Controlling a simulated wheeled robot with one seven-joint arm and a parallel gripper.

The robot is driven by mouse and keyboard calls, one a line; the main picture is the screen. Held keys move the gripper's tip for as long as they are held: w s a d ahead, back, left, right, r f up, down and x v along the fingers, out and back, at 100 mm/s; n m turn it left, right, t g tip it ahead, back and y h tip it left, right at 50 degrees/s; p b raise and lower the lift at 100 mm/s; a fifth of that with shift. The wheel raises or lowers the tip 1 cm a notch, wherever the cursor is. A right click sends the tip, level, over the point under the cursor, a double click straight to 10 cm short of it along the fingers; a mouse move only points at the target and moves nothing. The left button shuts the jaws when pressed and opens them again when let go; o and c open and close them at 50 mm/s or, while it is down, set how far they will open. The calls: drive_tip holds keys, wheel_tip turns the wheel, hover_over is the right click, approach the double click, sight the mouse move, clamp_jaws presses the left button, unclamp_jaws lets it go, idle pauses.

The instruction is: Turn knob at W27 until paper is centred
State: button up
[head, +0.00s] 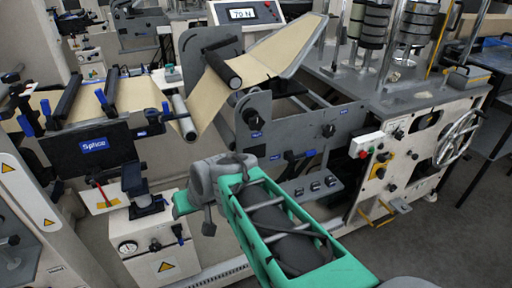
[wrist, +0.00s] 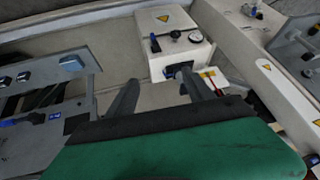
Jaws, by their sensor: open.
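The brown paper web (head: 262,60) runs over rollers on the unwind stand and on to the splice table at left. No W27 label is readable, so I cannot tell which knob it marks. Dark knobs show on the grey side plate (head: 328,130), on the control panel at right (head: 382,157) and on the white gauge box (head: 154,245). My gripper (wrist: 158,92) is open and empty in the wrist view, its two fingers apart and pointing towards the white gauge box (wrist: 185,60).
A blue-labelled splice unit (head: 95,146) stands at left. A display reading about 70 N (head: 243,14) is at the top. A spoked handwheel (head: 458,137) and a red button (head: 364,146) are at right. A row of small switches (head: 316,184) lies just beyond my arm. Grey floor is open at lower right.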

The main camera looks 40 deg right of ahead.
drive_tip(key=shift+o, duration=0.8)
drive_tip(key=w+d+f+m+t+b, duration=0.2)
drive_tip(key=w+d, duration=0.3)
drive_tip(key=d, duration=0.1)
drive_tip(key=shift+d+t, duration=0.25)
drive_tip(key=shift+t, duration=0.05)
drive_tip(key=shift+o, duration=0.5)
drive_tip(key=w+d+r+m+t+b, duration=0.1)
drive_tip(key=w+d+m+t+b, duration=0.1)
drive_tip(key=d, duration=0.4)
drive_tip(key=shift+w+d+r+t+h, duration=0.2)
drive_tip(key=shift+w+t+h, duration=0.1)
drive_tip(key=shift+h, duration=0.1)
drive_tip(key=m+t+h+b, duration=0.3)
drive_tip(key=m+t+h, duration=0.2)
drive_tip(key=m, duration=0.2)
approach(257, 125)
drive_tip(key=w, duration=0.2)
drive_tip(key=x, duration=0.3)
drive_tip(key=p+x, duration=0.1)
drive_tip(key=x, duration=0.2)
drive_tip(key=p+x, duration=0.1)
drive_tip(key=x, duration=0.2)
drive_tip(key=shift+d+r, duration=0.1)
drive_tip(key=shift+d, duration=0.25)
drive_tip(key=shift+s, duration=0.1)
drive_tip(key=shift+c, duration=0.4)
